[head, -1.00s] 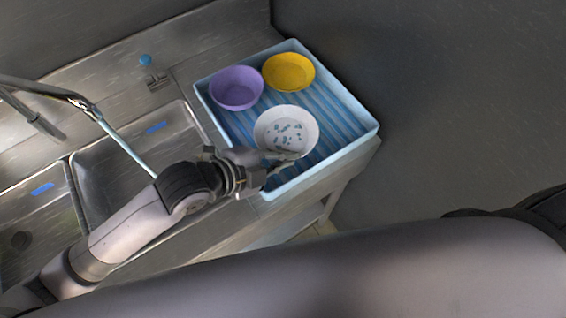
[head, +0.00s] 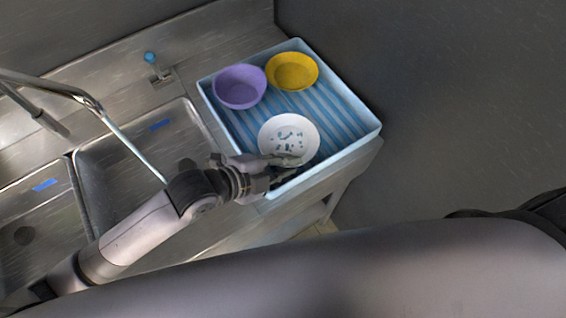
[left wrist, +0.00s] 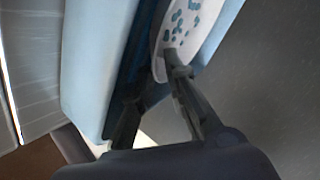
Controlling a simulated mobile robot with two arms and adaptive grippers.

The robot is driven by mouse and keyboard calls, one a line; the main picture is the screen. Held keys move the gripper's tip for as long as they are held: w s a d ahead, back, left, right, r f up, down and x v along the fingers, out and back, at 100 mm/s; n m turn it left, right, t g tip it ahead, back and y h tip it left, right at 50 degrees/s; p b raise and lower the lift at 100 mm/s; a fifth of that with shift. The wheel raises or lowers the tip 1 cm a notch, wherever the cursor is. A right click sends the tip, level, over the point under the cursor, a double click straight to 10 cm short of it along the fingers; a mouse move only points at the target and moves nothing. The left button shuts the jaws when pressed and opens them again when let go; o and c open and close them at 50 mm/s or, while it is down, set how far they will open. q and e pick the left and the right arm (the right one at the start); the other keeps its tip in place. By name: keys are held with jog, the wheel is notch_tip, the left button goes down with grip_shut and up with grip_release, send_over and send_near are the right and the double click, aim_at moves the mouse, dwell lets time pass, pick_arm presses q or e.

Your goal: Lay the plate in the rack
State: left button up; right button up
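The plate (head: 288,138) is white with blue-grey spots. It is inside the light-blue rack (head: 345,115), in the front part, over the striped floor. I cannot tell whether it lies fully flat. My left gripper (head: 287,168) is at the plate's near rim, by the rack's front wall. In the left wrist view, the plate (left wrist: 178,30) is partly cut off at the top. There the two fingers (left wrist: 155,85) stand apart, one overlapping the plate's face and the other to its left. My right gripper is not in view.
A purple bowl (head: 240,87) and a yellow bowl (head: 292,71) sit at the back of the rack. Left of the rack are a steel sink (head: 130,165) and a faucet (head: 85,98). The rack's right part is free.

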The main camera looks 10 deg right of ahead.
pick_arm(q)
jog(key=shift+r, duration=0.1)
jog(key=b+v, duration=0.1)
jog(key=v, duration=1.1)
jog(key=shift+b, duration=0.4)
jog(key=shift+d, duration=0.1)
